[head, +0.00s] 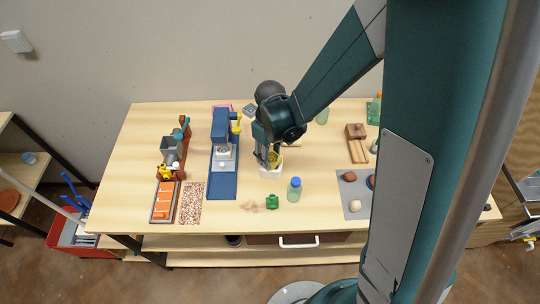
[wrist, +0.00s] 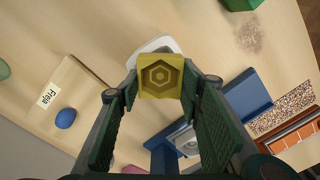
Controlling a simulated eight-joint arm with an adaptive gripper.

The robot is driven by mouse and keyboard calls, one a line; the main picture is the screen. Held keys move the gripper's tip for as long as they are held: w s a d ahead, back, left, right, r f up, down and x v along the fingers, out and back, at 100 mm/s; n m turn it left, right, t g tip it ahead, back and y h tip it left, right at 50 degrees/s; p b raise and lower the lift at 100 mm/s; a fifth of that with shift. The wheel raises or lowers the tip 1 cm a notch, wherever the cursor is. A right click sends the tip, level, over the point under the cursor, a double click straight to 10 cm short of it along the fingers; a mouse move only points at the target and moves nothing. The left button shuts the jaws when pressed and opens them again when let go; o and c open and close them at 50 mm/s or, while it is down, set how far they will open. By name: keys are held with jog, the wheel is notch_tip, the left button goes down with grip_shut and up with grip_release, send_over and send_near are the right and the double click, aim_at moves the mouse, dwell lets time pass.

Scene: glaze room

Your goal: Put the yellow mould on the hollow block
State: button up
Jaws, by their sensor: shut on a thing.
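The yellow mould (wrist: 161,76) is a square piece with nested hexagons on its face, held between the two fingertips of my gripper (wrist: 160,84). In the head view the yellow mould (head: 277,157) shows at the fingertips, partly hidden by my gripper (head: 268,161). The hollow block (head: 270,173) is white and stands on the table directly under the mould. In the wrist view the white hollow block (wrist: 150,46) shows behind the mould, mostly covered by it. I cannot tell whether the mould touches the block.
A blue press (head: 221,130) on a blue base stands close to the left. A bottle (head: 294,189) and a small green object (head: 272,201) stand in front. A grey mat (head: 352,191) with round pieces lies to the right. The table's front left is partly clear.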

aim_at(271, 159)
jog(key=shift+f, duration=0.15)
jog(key=o, duration=0.9)
jog(key=shift+r, duration=0.25)
jog(key=shift+r, duration=5.95)
jog(key=shift+d+r, duration=0.1)
